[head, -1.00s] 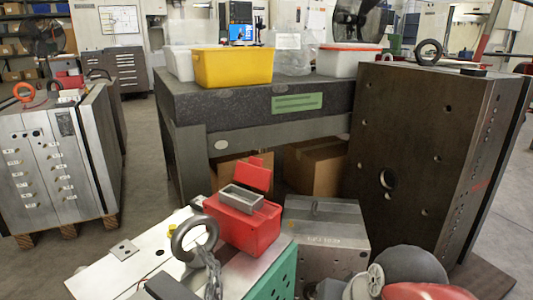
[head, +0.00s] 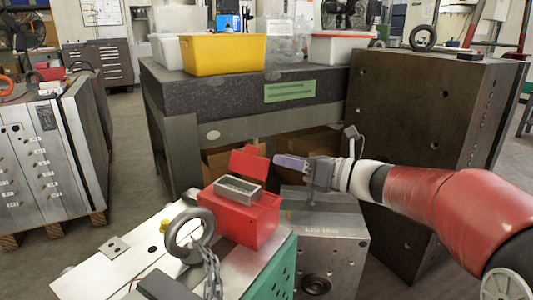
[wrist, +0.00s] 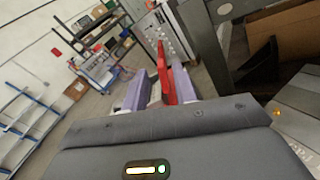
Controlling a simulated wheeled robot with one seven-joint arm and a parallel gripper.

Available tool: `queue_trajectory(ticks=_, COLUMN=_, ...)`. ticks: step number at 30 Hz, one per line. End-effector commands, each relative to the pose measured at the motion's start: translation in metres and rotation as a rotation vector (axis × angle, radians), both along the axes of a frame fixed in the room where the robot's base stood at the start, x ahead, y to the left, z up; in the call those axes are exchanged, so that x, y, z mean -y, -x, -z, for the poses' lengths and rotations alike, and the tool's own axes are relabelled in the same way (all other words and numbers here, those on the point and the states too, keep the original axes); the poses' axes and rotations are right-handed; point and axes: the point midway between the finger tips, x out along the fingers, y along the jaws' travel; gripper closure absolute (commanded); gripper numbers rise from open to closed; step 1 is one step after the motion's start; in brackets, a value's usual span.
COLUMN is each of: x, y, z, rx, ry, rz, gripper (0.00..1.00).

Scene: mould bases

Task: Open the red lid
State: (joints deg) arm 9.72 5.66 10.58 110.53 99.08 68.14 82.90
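The red lid (head: 249,166) stands tilted up at the back of the red box (head: 240,218), so the box is open. A grey metal tray (head: 239,189) sits in the box's top. My gripper (head: 279,161) is just right of the lid in the head view, its purple fingers pointing left at the lid's right edge. In the wrist view the red lid (wrist: 165,75) shows edge-on between the two fingers of my gripper (wrist: 158,85). The fingers are apart; I cannot tell whether either touches the lid.
The box stands on a metal mould base (head: 215,262) with a lifting ring (head: 190,233) and chain in front. A grey mould block (head: 322,232) is below my arm. A dark table (head: 195,95) with a yellow bin (head: 223,55) stands behind; a tall dark mould base (head: 425,110) is right.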

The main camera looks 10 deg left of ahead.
Motion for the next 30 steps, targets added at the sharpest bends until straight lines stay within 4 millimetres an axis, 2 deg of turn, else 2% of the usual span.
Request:
queue_trajectory(ticks=5, x=-0.012, y=-0.009, z=-0.002, rx=-0.018, ry=-0.028, rz=0.002, gripper=0.72)
queue_trajectory(ticks=12, x=-0.049, y=-0.023, z=-0.002, rx=-0.016, ry=-0.026, rz=0.002, gripper=0.72)
queue_trajectory(ticks=16, x=-0.063, y=-0.03, z=-0.002, rx=-0.015, ry=-0.025, rz=0.003, gripper=0.72)
queue_trajectory(ticks=21, x=-0.071, y=-0.033, z=-0.002, rx=-0.015, ry=-0.024, rz=0.005, gripper=0.72)
queue_trajectory(ticks=28, x=-0.071, y=-0.033, z=-0.002, rx=-0.015, ry=-0.024, rz=0.005, gripper=0.72)
queue_trajectory(ticks=30, x=-0.071, y=-0.033, z=-0.002, rx=-0.015, ry=-0.024, rz=0.005, gripper=0.81)
